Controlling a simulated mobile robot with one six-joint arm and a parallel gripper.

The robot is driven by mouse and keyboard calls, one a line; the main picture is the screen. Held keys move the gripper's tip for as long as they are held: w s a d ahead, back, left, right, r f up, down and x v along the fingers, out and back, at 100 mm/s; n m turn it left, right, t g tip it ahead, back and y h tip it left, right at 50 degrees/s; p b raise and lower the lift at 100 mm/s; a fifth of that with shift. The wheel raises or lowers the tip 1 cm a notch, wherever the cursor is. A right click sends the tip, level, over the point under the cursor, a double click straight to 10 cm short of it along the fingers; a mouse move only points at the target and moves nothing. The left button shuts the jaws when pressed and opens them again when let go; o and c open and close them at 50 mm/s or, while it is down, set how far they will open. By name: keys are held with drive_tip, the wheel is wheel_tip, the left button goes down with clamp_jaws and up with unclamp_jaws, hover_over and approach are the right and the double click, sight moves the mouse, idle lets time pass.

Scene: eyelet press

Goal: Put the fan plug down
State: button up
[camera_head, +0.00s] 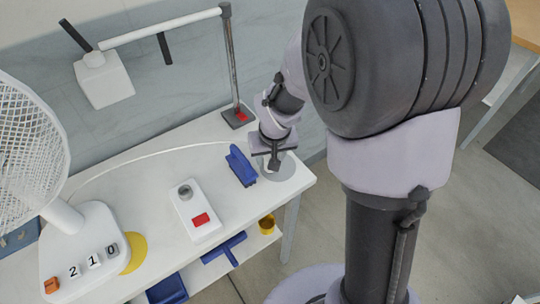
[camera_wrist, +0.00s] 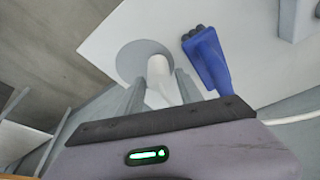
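The fan plug (camera_wrist: 159,72) is white and sits between the two fingers of my gripper (camera_wrist: 160,90) in the wrist view, with both fingers close against its sides. In the head view my gripper (camera_head: 271,160) points down at the right end of the white table, over a grey round spot (camera_head: 286,171). The grey spot (camera_wrist: 133,62) also shows behind the plug in the wrist view. I cannot tell whether the plug touches the table. The white fan (camera_head: 85,245) stands at the left, and its white cord (camera_head: 150,155) runs along the table towards my gripper.
A blue brush-like tool (camera_head: 241,166) lies just left of my gripper. A white device with a red button (camera_head: 195,210) and a yellow disc (camera_head: 133,252) are on the table. A post with a lamp arm (camera_head: 231,65) stands behind.

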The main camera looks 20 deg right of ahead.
drive_tip(key=shift+o, duration=0.2)
drive_tip(key=s+p+v, duration=0.1)
drive_tip(key=p+v, duration=0.4)
drive_tip(key=v, duration=1)
drive_tip(key=s+a+r+m+t+y, duration=0.1)
drive_tip(key=s+a+r, duration=0.1)
drive_tip(key=s+r, duration=0.2)
drive_tip(key=s+a+r+m+t+y, duration=0.1)
drive_tip(key=s+r, duration=0.3)
drive_tip(key=s, duration=0.7)
drive_tip(key=shift+s+a+r+m, duration=0.15)
drive_tip(key=shift+a+r+m, duration=0.15)
drive_tip(key=shift+a+m, duration=0.5)
